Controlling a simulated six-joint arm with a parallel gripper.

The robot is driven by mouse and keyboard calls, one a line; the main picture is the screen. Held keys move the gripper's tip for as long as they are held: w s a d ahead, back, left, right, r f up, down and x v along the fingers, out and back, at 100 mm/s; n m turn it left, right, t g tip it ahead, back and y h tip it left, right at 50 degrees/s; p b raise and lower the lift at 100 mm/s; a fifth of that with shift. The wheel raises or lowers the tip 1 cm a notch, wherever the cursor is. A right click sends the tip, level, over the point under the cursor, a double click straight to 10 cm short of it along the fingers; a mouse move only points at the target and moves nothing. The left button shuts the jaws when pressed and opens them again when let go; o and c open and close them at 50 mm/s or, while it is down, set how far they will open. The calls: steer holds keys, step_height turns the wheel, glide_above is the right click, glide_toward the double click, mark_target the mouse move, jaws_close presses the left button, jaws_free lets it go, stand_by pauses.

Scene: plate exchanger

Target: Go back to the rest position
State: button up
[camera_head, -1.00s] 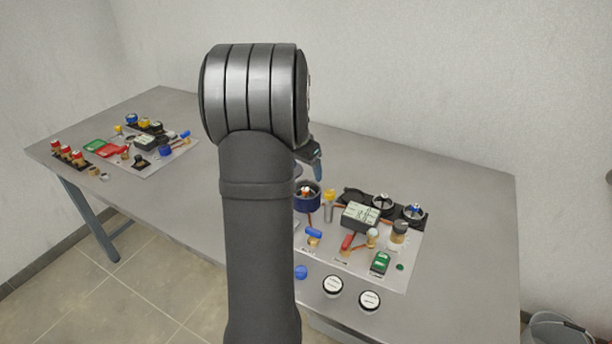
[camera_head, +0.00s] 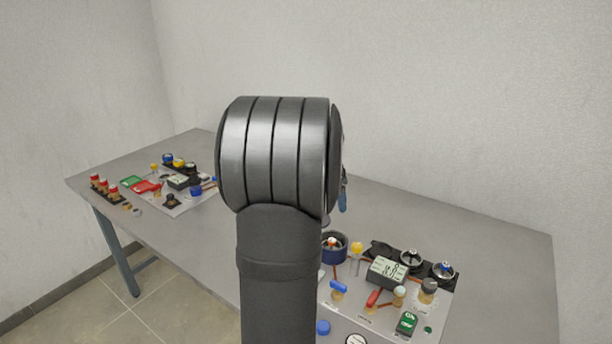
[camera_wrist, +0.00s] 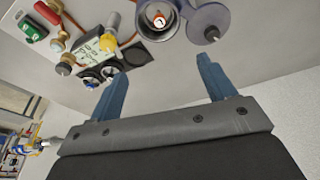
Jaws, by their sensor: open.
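My gripper (camera_wrist: 160,88) shows in the wrist view with its two blue fingers spread apart and nothing between them. It is above the table, facing the right-hand board and apart from it. In the head view my arm hides most of the gripper; only a bit of blue finger shows at the arm's right side. The right-hand board (camera_head: 345,318) carries a dark blue round cup (camera_head: 334,247), a grey display box (camera_head: 387,271), a red-handled valve (camera_head: 372,298), a blue-handled valve (camera_head: 339,287) and a green-topped block (camera_head: 406,322). The cup also shows in the wrist view (camera_wrist: 141,24), with its round lid beside it.
A second board (camera_head: 190,207) with similar fittings lies at the table's left end, near a rack of red-capped parts (camera_head: 105,188). A blue cap (camera_head: 323,327) and a white round gauge (camera_head: 356,340) lie at the front edge. The table (camera_head: 500,250) is clear at the right.

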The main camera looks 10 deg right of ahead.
steer(key=x, duration=1.2)
steer(key=shift+s+f, duration=0.1)
steer(key=shift+f, duration=0.3)
steer(key=shift+r, duration=0.35)
